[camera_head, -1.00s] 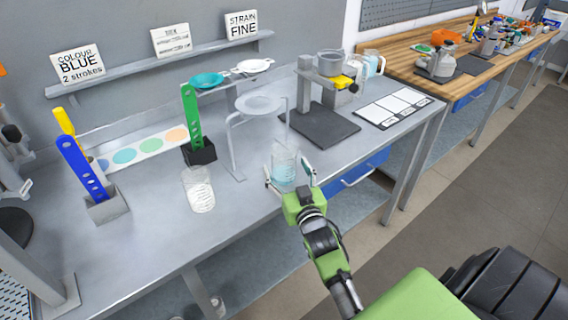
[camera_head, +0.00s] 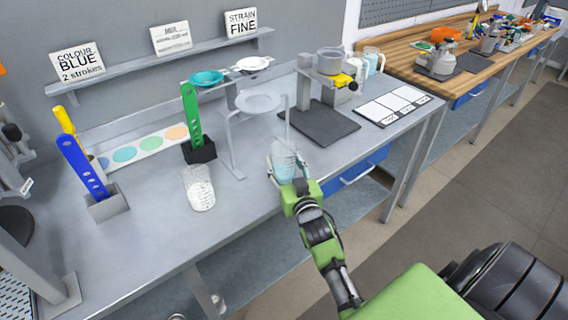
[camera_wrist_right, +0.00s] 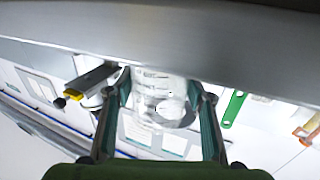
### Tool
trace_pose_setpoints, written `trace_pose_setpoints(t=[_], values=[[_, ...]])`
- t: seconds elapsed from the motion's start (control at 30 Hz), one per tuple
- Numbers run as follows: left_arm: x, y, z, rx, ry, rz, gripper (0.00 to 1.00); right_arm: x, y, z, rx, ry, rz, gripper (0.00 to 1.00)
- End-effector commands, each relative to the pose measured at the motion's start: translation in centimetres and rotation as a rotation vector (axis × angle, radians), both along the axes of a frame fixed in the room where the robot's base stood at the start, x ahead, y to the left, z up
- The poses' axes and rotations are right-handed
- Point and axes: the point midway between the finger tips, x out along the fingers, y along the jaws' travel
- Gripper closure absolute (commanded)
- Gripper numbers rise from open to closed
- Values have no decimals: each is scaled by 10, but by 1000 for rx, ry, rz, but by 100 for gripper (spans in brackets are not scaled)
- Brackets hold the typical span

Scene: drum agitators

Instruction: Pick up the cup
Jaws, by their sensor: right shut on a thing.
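The cup (camera_head: 283,163) is a clear graduated beaker with pale blue contents, near the front edge of the grey bench. My right gripper (camera_head: 284,170) is shut on it, one finger on each side. In the right wrist view the cup (camera_wrist_right: 158,95) is between the two green-lined fingers of my right gripper (camera_wrist_right: 160,105). It looks upright; I cannot tell whether its base touches the bench. My left gripper is not in view.
A dark plate with a post (camera_head: 322,124) is behind right. A green paddle (camera_head: 191,115) and a blue paddle (camera_head: 82,165) stand in holders at left. The front centre-left bench is clear.

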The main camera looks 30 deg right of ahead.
Motion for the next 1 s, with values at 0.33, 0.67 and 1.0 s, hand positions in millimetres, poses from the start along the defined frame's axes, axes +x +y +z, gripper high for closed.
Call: trace_pose_setpoints(t=[0.33, 0.67, 1.0], values=[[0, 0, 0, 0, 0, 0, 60, 0, 0, 12, -2, -3, 0, 74], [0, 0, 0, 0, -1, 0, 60, -8, 4, 41, 0, -3, 0, 74], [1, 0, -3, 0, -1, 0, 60, -36, 16, 78, -2, -3, 0, 74]])
